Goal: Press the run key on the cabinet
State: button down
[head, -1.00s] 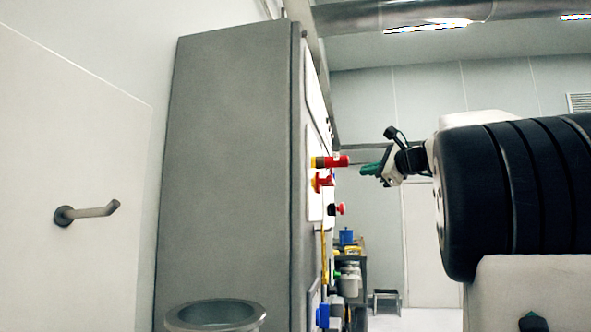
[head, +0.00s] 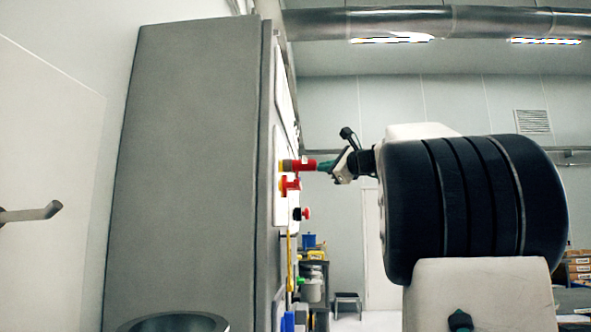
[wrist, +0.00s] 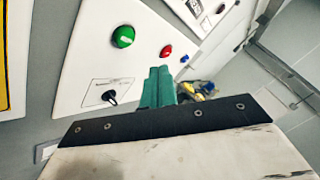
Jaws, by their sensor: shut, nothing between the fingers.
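The tall grey cabinet (head: 185,160) fills the left-centre of the head view, its control face seen edge-on. In the wrist view its white panel (wrist: 85,55) carries a green knob-like button (wrist: 123,36), a red button (wrist: 166,51), a blue button (wrist: 184,58) and a black selector (wrist: 109,96) with an unreadable label. I cannot tell from any lettering which is the run key. My gripper (wrist: 159,70) has its teal fingers shut and empty, below the red button in the picture. In the head view my gripper (head: 321,166) meets the outline of a red and yellow fitting (head: 300,166); contact is unclear.
Red knobs (head: 290,184) and a red push-button (head: 303,213) jut from the cabinet face below the gripper. A round metal rim (head: 172,322) stands in front. A shelf with containers (head: 312,285) and a step stool (head: 347,303) are behind. A wall hook (head: 35,213) is at left.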

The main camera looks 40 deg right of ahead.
jog(key=shift+w+a, duration=1.45)
jog(key=shift+w, duration=0.25)
jog(key=shift+w+a, duration=0.1)
dwell(0.8)
jog(key=shift+w+a, duration=0.2)
jog(key=shift+w, duration=0.05)
jog(key=shift+w+a, duration=0.25)
jog(key=shift+w, duration=0.05)
dwell(0.8)
jog(key=shift+s, duration=0.1)
jog(key=shift+s+d, duration=0.5)
jog(key=shift+s, duration=0.05)
jog(key=shift+d, duration=0.1)
jog(key=s+d, duration=0.1)
jog(key=s, duration=0.1)
jog(key=s+d, duration=0.1)
jog(key=d, duration=0.1)
jog(key=shift+s, duration=0.4)
